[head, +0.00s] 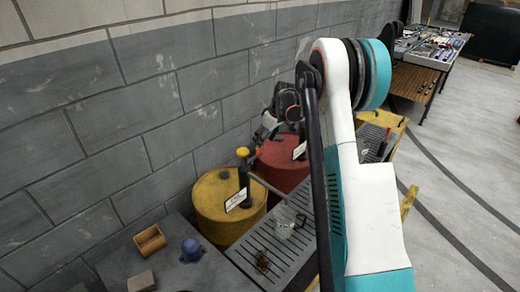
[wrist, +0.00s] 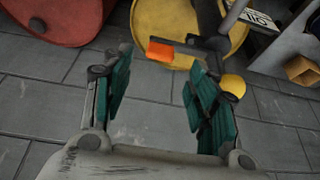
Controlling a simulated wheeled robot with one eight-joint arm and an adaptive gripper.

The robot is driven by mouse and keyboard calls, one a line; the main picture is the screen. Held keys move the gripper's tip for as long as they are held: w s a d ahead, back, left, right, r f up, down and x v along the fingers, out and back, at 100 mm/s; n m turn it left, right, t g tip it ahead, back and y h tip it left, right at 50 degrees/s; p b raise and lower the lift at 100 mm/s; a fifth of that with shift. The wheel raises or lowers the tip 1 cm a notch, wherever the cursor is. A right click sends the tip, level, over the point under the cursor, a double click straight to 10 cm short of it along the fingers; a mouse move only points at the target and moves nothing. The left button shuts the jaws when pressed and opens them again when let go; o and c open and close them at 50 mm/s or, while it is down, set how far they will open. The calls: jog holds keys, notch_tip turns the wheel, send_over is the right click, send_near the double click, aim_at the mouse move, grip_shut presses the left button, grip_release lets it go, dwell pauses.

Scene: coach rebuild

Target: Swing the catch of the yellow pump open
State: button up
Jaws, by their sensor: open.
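The yellow drum (head: 212,207) stands against the wall, with a dark pump (head: 244,180) upright on its top. The pump has a yellow knob (head: 243,152) and a white label (head: 237,200). In the wrist view the drum (wrist: 165,18), the yellow knob (wrist: 233,85) and an orange-ended piece (wrist: 161,50) on the dark pump show; the orange piece looks like the catch. My gripper (wrist: 158,88) is open and empty, its teal pads apart. The orange end shows between and beyond the fingertips, the knob beside the right finger. In the head view my gripper (head: 268,130) is partly hidden by my arm.
A red drum (head: 275,172) stands right behind the yellow one. A slotted grey grating (head: 270,240) lies in front. An orange-brown box (head: 150,241), a blue-grey object (head: 191,250) and a pale block (head: 141,282) sit at lower left. The grey block wall (head: 110,130) is close behind.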

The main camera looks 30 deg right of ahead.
jog(key=x, duration=0.6)
jog(key=shift+f+b, duration=0.25)
jog(key=shift+b, duration=0.1)
grip_shut()
